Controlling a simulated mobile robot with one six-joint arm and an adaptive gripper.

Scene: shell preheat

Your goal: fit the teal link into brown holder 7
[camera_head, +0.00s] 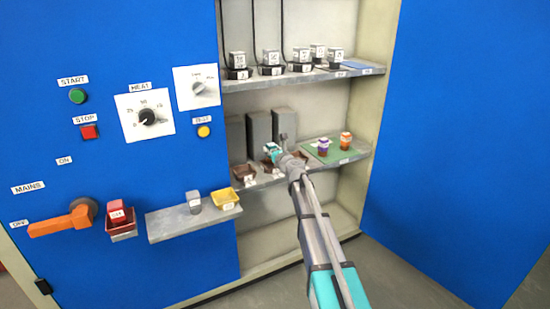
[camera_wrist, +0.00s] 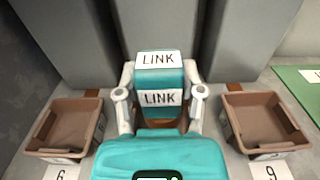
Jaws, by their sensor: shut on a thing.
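The teal link (camera_wrist: 160,78), with white LINK labels on its top and front, stands upright between my gripper's fingers (camera_wrist: 159,95). The gripper is shut on it. In the head view the link (camera_head: 269,147) and my gripper (camera_head: 279,154) are at the middle shelf. A brown holder (camera_wrist: 143,121) shows below the link, between two other brown holders. Its number is hidden by my gripper. The link is over or in this middle holder; I cannot tell whether it is seated.
An empty brown holder marked 6 (camera_wrist: 68,127) is at left. Another empty one (camera_wrist: 262,124), its label seemingly 9, is at right. Tall grey blocks (camera_wrist: 160,22) stand close behind. A green mat (camera_head: 333,152) with purple (camera_head: 323,146) and orange (camera_head: 346,140) pieces lies right.

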